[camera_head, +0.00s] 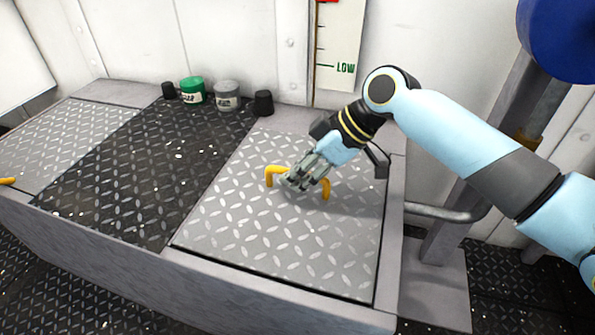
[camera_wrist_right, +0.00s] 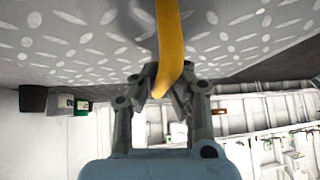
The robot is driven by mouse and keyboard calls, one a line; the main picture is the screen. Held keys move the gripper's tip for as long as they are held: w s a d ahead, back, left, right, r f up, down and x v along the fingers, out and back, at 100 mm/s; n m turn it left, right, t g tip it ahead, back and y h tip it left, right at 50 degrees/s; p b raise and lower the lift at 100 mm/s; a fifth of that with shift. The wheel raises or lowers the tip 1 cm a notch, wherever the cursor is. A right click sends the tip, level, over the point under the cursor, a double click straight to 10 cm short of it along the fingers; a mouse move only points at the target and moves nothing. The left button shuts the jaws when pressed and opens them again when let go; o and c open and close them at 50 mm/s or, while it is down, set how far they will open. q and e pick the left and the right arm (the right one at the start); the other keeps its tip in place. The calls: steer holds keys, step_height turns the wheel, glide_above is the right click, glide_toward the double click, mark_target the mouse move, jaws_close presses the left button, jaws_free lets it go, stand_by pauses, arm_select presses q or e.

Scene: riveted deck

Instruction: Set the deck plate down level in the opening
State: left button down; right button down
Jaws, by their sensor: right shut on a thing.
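The grey diamond-tread deck plate (camera_head: 260,235) lies over the right part of the raised deck, within its grey frame. A thin dark line shows along its front and right edges; I cannot tell whether it is fully seated or slightly raised. My right gripper (camera_head: 298,182) is shut on the plate's yellow handle (camera_head: 271,173), near its middle. In the right wrist view the yellow handle (camera_wrist_right: 170,40) passes between the fingers of the right gripper (camera_wrist_right: 164,95), with the plate (camera_wrist_right: 60,40) behind. The opening beneath the plate is hidden. My left gripper is out of view.
A black tread panel (camera_head: 120,165) lies left of the plate, and another grey plate (camera_head: 65,145) beyond it. A green jar (camera_head: 193,92), a grey jar (camera_head: 227,97) and two black pieces (camera_head: 263,103) stand along the back ledge. A grey rail (camera_head: 445,213) is at right.

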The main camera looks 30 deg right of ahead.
steer(key=shift+f, duration=0.2)
steer(key=c, duration=1.4)
jaws_free()
steer(key=shift+o, duration=0.2)
steer(key=shift+s, duration=0.1)
steer(key=v, duration=1.2)
